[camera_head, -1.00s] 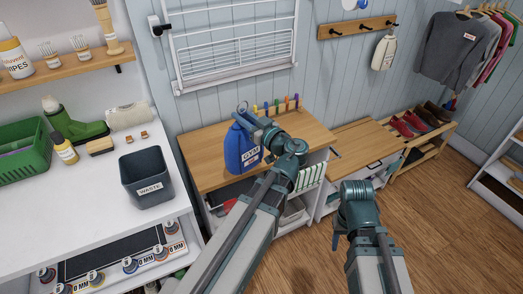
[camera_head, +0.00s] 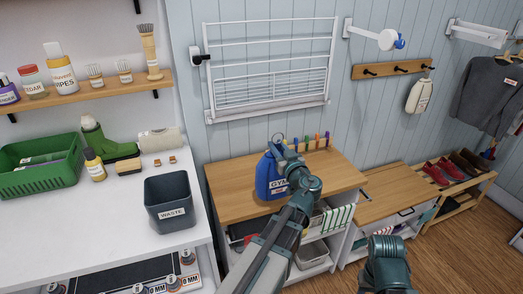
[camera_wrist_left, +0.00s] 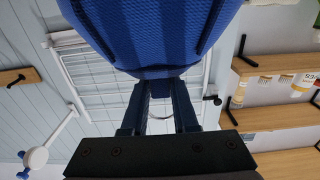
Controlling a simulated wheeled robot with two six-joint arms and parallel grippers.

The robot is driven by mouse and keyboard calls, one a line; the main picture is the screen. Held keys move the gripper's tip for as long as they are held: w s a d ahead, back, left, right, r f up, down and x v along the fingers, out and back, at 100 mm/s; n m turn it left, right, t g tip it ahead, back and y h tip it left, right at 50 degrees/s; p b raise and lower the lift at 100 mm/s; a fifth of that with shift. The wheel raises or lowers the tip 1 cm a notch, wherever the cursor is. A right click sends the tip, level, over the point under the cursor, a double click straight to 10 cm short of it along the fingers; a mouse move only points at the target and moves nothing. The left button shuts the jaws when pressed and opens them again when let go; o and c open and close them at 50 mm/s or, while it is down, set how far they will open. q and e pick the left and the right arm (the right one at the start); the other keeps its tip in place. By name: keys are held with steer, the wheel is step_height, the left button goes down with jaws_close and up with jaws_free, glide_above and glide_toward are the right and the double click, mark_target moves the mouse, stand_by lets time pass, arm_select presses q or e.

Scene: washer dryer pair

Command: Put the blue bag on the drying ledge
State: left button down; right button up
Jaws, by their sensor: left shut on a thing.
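The blue bag (camera_head: 268,180), with a white label reading GYM, is upright at the wooden bench top (camera_head: 235,203). My left gripper (camera_head: 281,150) is shut on its top, near a thin ring. I cannot tell whether the bag's base touches the bench. In the left wrist view the bag (camera_wrist_left: 150,35) fills the top middle, beside the closed fingers (camera_wrist_left: 158,105). A white wire drying rack (camera_head: 268,102) hangs on the wall above the bench; its lower rail is the likely ledge. My right arm shows at bottom right; its jaws are hidden.
Colored pegs (camera_head: 317,140) stand along the bench's back edge. A grey waste bin (camera_head: 170,213) and green basket (camera_head: 40,178) sit on the left counter. A hook rail (camera_head: 393,68) with a white bag (camera_head: 419,96) is right of the rack.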

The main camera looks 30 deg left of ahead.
arm_select(q)
steer(key=w+a, duration=0.2)
steer(key=a, duration=0.6)
steer(key=shift+w+f+b, duration=0.35)
steer(key=shift+w+f, duration=0.05)
steer(key=f+b, duration=0.1)
steer(key=f, duration=0.1)
steer(key=a+f+b, duration=0.1)
steer(key=b, duration=0.1)
steer(key=shift+w+f+b, duration=0.2)
steer(key=shift+f+b, duration=0.1)
steer(key=shift+f, duration=0.05)
steer(key=shift+f, duration=0.1)
steer(key=c, duration=0.7)
jaws_free()
